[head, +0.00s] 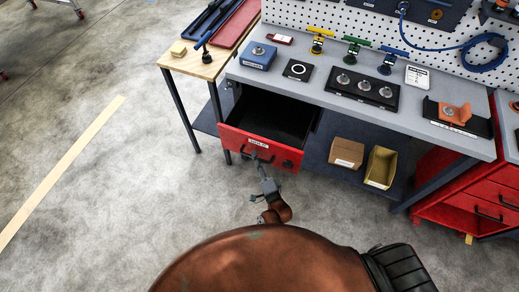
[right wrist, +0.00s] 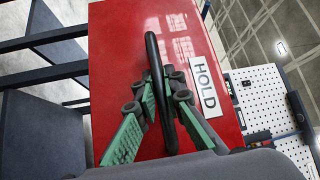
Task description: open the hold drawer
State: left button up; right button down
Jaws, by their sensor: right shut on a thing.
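The red hold drawer (head: 232,138) is under the left part of the grey workbench and stands pulled out, its dark empty inside showing. Its front also fills the middle of the right wrist view (right wrist: 125,30), with a white HOLD label (right wrist: 203,85). The black bar handle (right wrist: 152,50) crosses that front. My right gripper (head: 263,165) is at the drawer front; in the right wrist view its green-padded fingers (right wrist: 166,88) are shut on the handle, one on each side. My left gripper is not in view.
The grey workbench (head: 300,88) holds several small fixtures. A wooden side table (head: 195,62) adjoins it on the left. A cardboard box (head: 346,153) and a yellow bin (head: 381,166) sit on the lower shelf. The concrete floor in front and left is clear.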

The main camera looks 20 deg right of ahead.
jog(key=shift+s+a, duration=0.1)
jog(key=shift+s, duration=0.1)
jog(key=c, duration=2)
grip_release()
jog(key=s, duration=0.4)
jog(key=s+d+f, duration=0.1)
jog(key=s, duration=0.6)
jog(key=shift+s+d+f, duration=0.2)
jog(key=shift+s+f, duration=0.15)
jog(key=shift+s, duration=0.05)
